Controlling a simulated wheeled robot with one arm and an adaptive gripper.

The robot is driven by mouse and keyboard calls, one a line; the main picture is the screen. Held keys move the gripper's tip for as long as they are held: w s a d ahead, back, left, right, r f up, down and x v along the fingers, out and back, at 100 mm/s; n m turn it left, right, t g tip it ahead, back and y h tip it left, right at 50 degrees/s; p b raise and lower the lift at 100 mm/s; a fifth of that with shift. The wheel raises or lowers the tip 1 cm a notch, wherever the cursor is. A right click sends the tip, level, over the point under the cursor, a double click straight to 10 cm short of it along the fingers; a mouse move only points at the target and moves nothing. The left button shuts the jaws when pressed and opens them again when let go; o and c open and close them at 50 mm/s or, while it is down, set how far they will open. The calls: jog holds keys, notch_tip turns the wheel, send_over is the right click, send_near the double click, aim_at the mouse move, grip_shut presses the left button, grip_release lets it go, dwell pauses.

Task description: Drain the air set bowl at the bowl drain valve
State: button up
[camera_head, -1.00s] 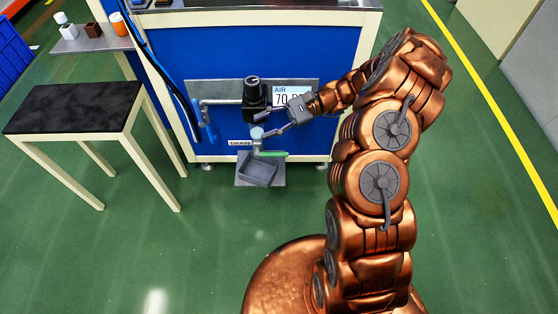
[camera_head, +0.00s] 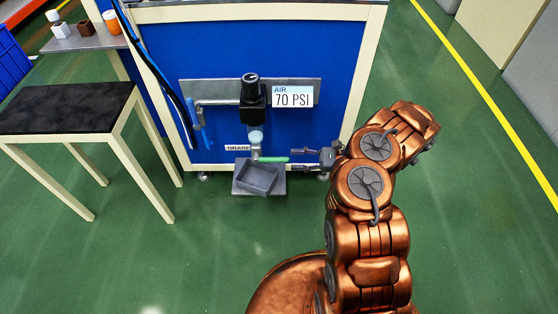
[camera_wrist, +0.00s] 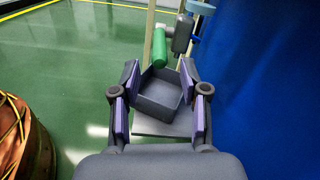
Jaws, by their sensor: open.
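The air set (camera_head: 252,93) is a black regulator on a grey panel, with a pale blue bowl (camera_head: 256,136) beneath it. The bowl drain valve (camera_head: 255,151) hangs under the bowl. Its green lever (camera_head: 274,159) points right, toward my gripper (camera_head: 296,160). In the wrist view the green lever (camera_wrist: 159,48) lies just beyond and between the fingertips of my open gripper (camera_wrist: 159,75), apparently untouched. A grey drain tray (camera_head: 258,180) sits below the valve; it also shows in the wrist view (camera_wrist: 159,103) and looks empty. The bowl's water level is too small to tell.
A sign (camera_head: 292,96) reads AIR 70 PSI, and a DRAIN label (camera_head: 237,148) is left of the valve. The blue cabinet (camera_head: 330,60) stands close behind. A black-topped table (camera_head: 65,108) is at the left. The green floor in front is clear.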

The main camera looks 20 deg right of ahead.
aim_at(279, 158)
jog(key=b+x, duration=0.1)
jog(key=x, duration=0.5)
jog(key=shift+a, duration=0.2)
grip_shut()
dwell(0.5)
